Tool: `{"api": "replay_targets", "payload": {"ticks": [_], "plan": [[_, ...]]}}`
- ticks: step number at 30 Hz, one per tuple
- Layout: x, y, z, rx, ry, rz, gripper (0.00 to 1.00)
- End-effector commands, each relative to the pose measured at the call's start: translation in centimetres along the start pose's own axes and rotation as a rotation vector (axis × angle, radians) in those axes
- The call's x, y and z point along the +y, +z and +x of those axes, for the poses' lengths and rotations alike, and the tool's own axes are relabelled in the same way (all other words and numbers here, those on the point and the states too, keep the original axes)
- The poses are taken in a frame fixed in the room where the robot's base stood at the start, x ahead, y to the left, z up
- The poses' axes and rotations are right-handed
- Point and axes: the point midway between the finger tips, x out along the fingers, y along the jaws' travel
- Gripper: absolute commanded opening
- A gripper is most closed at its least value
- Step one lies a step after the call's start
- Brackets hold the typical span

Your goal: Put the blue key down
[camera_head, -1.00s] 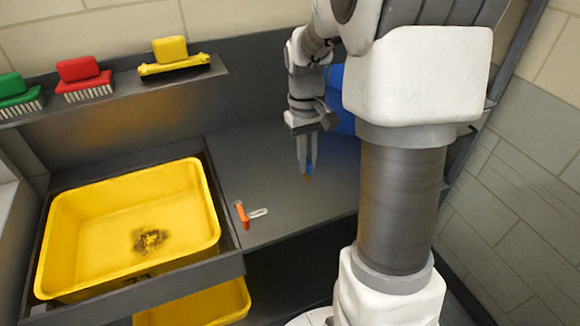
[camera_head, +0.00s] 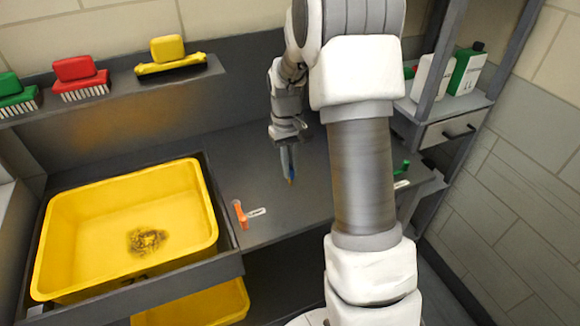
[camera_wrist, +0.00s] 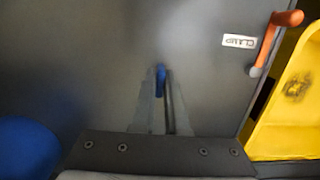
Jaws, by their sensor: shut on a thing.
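The blue key (camera_wrist: 160,76) shows between my fingers in the wrist view. My gripper (camera_head: 288,165) is shut on it and points down over the grey counter (camera_head: 240,180). In the head view the key is a thin blue strip (camera_head: 291,168) between the fingers, with a small yellowish tip below. I cannot tell whether the tip touches the counter.
A yellow tray (camera_head: 75,220) with a dark stain stands at the left. An orange-handled item (camera_head: 240,214) with a white label lies by its edge. A green item (camera_head: 402,167) is at the right. Brushes (camera_head: 80,78) sit on the shelf. A blue round thing (camera_wrist: 25,150) shows in the wrist view.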

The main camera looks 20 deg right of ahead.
Motion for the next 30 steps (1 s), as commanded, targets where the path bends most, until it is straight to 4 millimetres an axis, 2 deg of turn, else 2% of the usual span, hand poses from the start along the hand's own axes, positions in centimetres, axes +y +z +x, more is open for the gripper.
{"api": "replay_targets", "payload": {"ticks": [7, 8, 12, 23, 26, 30], "plan": [[0.0, -0.1, 0.4, 0.0, 0.0, 0.0, 0.0], [0.0, -0.1, 0.3, 0.001, 0.0, 0.0, 0.15], [0.0, 0.0, 0.3, 0.001, 0.0, 0.0, 0.4], [0.0, 0.0, -0.2, 0.001, 0.0, 0.0, 0.42], [0.0, -0.1, -1.3, 0.005, 0.001, 0.0, 0.42], [0.0, -0.1, -4.2, 0.006, 0.001, 0.0, 0.42]]}}
